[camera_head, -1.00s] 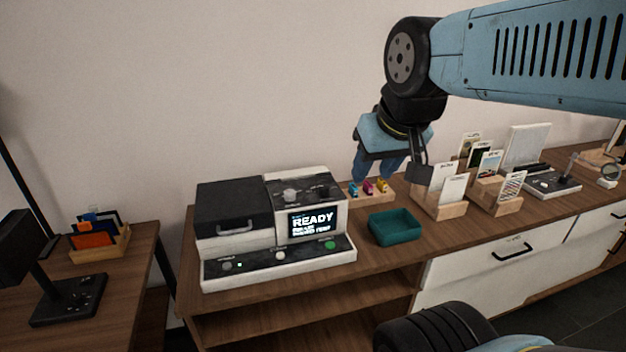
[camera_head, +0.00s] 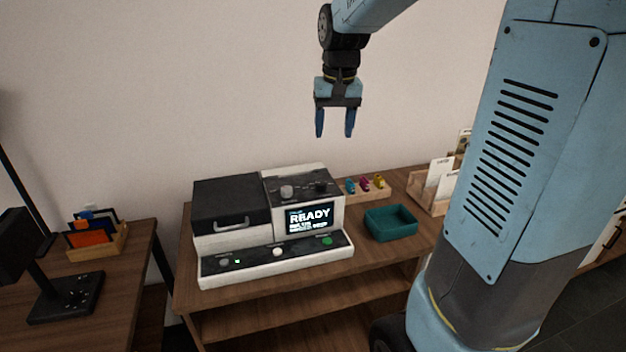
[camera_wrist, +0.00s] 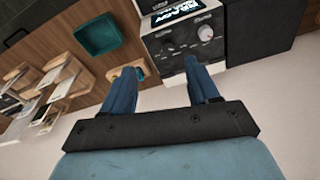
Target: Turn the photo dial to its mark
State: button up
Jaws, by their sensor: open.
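The white-and-black machine (camera_head: 285,250) stands on the wooden cabinet with its screen lit "READY". Its raised top panel carries a light grey knob (camera_head: 287,191) on the left and a dark knob (camera_head: 321,186) on the right. The wrist view also shows the light knob (camera_wrist: 205,32) and the dark knob (camera_wrist: 168,43). I cannot tell which is the photo dial, nor read any mark. My gripper (camera_head: 335,134) is open and empty, pointing down, high above and behind the panel. In the wrist view its fingers (camera_wrist: 161,70) are apart, with the knobs beyond them.
A teal tray (camera_head: 392,224) sits right of the machine. Behind it a wooden holder (camera_head: 377,194) carries blue, magenta and yellow pieces. Card stands (camera_head: 428,190) are farther right, partly behind my arm. The machine's black lid (camera_head: 232,205) is closed. The air around my gripper is free.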

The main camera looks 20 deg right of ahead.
jog(key=g, duration=0.2)
send_near(320, 182)
jog(key=shift+m, duration=0.4)
jog(key=f, duration=0.9)
jog(key=shift+s, duration=0.3)
jog(key=shift+r, duration=0.1)
jog(key=shift+c, duration=0.2)
